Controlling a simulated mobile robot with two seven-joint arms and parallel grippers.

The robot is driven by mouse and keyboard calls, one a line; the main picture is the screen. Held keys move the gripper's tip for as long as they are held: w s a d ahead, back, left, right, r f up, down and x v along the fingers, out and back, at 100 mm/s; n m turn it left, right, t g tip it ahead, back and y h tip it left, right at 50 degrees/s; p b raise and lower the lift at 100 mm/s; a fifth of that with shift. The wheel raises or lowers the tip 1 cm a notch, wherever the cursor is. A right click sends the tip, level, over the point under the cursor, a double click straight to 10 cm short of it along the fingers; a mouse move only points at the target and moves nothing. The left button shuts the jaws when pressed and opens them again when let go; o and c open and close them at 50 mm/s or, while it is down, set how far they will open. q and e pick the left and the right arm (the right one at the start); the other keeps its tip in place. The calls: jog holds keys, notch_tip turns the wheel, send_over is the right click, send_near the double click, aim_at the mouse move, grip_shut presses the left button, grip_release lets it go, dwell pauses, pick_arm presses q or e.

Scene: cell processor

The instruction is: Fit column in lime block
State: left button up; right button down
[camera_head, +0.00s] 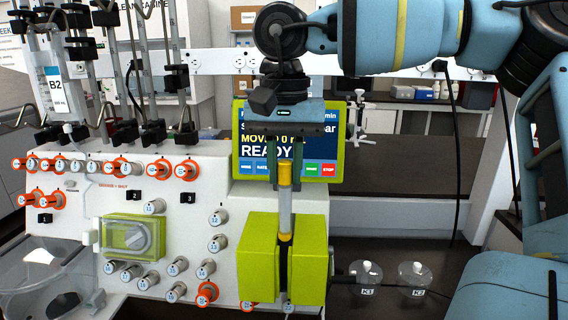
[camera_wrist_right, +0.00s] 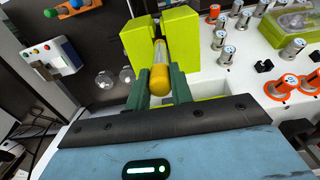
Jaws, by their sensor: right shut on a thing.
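The column (camera_head: 285,212) is a slim pale cylinder with yellow ends, held upright. My right gripper (camera_head: 285,170) points down with its green fingers shut on the column's upper yellow end. The lime block (camera_head: 257,258) stands below, two lime halves with a dark vertical slot between them. The column's lower yellow end lines up with the top of this slot; I cannot tell how deep it sits. In the right wrist view the column (camera_wrist_right: 160,78) runs from the fingers toward the gap in the lime block (camera_wrist_right: 146,45). My left gripper is not in view.
The white machine panel (camera_head: 180,215) carries several knobs and orange-ringed ports left of the block. A lime-framed screen (camera_head: 330,165) reading READY is behind the gripper. Clear round pieces K1 (camera_head: 366,272) and K2 (camera_head: 414,274) are right of the block, on a dark surface.

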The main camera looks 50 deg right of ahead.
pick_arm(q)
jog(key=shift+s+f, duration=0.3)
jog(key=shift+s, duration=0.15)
pick_arm(e)
jog(key=shift+f, duration=0.35)
